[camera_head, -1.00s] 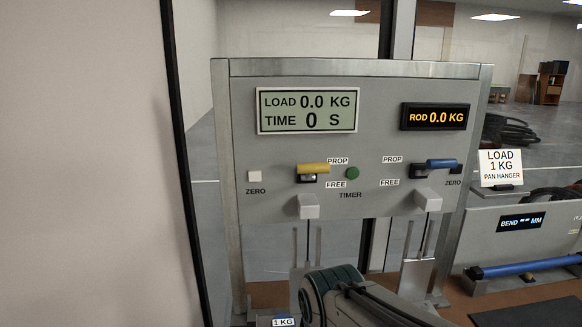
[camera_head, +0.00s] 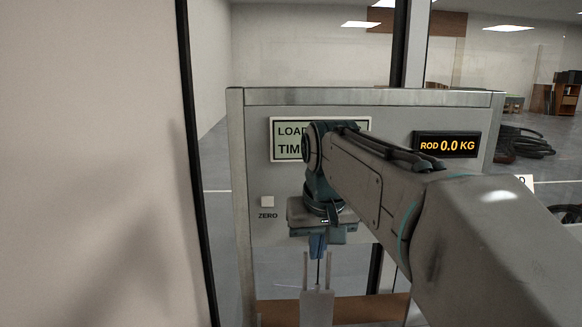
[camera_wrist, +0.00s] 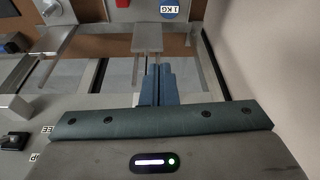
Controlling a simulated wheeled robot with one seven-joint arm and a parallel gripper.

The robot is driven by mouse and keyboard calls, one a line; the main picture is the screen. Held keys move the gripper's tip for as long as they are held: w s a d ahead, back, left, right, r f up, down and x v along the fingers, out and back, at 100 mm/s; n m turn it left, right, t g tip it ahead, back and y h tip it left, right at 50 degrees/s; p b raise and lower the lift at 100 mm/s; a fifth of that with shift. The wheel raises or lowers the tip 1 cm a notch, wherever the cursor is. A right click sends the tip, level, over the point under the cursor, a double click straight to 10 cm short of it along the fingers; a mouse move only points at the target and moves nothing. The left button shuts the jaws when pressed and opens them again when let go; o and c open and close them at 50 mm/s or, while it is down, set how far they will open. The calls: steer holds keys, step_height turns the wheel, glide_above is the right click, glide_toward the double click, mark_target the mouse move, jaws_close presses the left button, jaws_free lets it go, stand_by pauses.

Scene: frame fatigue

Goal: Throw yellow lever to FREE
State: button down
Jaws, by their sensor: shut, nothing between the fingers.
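The yellow lever is hidden in the head view now, behind my arm. About a second ago it showed on the left of the grey panel (camera_head: 365,97), level with its PROP label and above FREE. My gripper (camera_head: 318,252) points down in front of the panel, around the lower left part. Its blue fingers (camera_wrist: 157,85) are closed together and empty in the wrist view. Contact with the lever cannot be seen. Part of a FREE label (camera_wrist: 47,129) shows left of the fingers in the wrist view.
The load and time display (camera_head: 292,140) is partly covered by my arm. A pale wall (camera_head: 90,160) stands close on the left. A blue 1 KG weight (camera_wrist: 169,9) shows in the wrist view.

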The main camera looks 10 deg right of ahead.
steer(key=w+d+r+p, duration=0.1)
steer(key=w+r, duration=0.1)
steer(key=r, duration=0.5)
steer(key=w+d+r+p, duration=0.2)
steer(key=w+r, duration=0.1)
steer(key=r, duration=0.5)
steer(key=w+d+r+m+p, duration=0.1)
steer(key=w+r+p, duration=0.1)
steer(key=r, duration=0.5)
steer(key=shift+w+d+r+t+h, duration=0.2)
steer(key=shift+w+t+h, duration=0.1)
steer(key=shift+w, duration=0.1)
steer(key=b+x, duration=0.1)
steer(key=x, duration=0.8)
steer(key=shift+f+b, duration=0.2)
steer(key=shift+b, duration=0.2)
steer(key=f, duration=0.2)
steer(key=shift+s+a+f, duration=0.1)
steer(key=shift+s+f, duration=0.3)
steer(key=shift+s+a+f, duration=0.1)
steer(key=shift+s+f, duration=0.2)
steer(key=shift+f, duration=0.4)
steer(key=shift+b, duration=0.4)
